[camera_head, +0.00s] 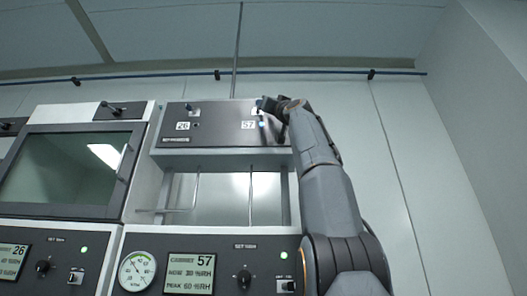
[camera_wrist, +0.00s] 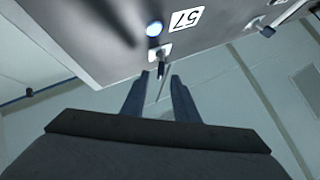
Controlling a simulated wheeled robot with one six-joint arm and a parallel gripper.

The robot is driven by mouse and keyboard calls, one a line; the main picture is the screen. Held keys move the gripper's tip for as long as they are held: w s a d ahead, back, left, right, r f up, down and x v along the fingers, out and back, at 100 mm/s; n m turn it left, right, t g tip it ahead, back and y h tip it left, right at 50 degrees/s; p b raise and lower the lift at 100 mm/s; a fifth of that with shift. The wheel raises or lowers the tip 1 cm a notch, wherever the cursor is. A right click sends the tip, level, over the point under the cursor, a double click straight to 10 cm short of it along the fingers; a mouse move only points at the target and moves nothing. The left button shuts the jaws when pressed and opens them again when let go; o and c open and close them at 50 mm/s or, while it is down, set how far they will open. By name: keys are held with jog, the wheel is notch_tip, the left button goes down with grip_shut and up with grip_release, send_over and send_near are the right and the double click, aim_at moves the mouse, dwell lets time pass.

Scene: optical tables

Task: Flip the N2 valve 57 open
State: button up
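The N2 valve 57 shows in the wrist view as a small toggle lever (camera_wrist: 161,69) with a dark tip on a pale plate. It stands on the dark panel (camera_wrist: 98,28) beside the 57 label (camera_wrist: 186,19) and a lit blue lamp (camera_wrist: 154,28). My gripper (camera_wrist: 160,77) is open, with one finger on each side of the lever and gaps showing. In the head view my gripper (camera_head: 270,105) is at the panel's upper right, above the 57 label (camera_head: 248,125), and hides much of the valve. I cannot tell the lever's exact position.
The 26 valve (camera_head: 188,107) is on the same panel, left of 57, with its label (camera_head: 183,126). Below are an open bay with thin pipes, a gauge (camera_head: 137,271) and the cabinet 57 display (camera_head: 190,273). A glass-fronted cabinet (camera_head: 65,170) stands left. Bare wall is right.

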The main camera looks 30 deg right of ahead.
jog(key=b+v, duration=0.5)
jog(key=shift+s+f, duration=0.2)
jog(key=shift+f, duration=0.1)
dwell(0.6)
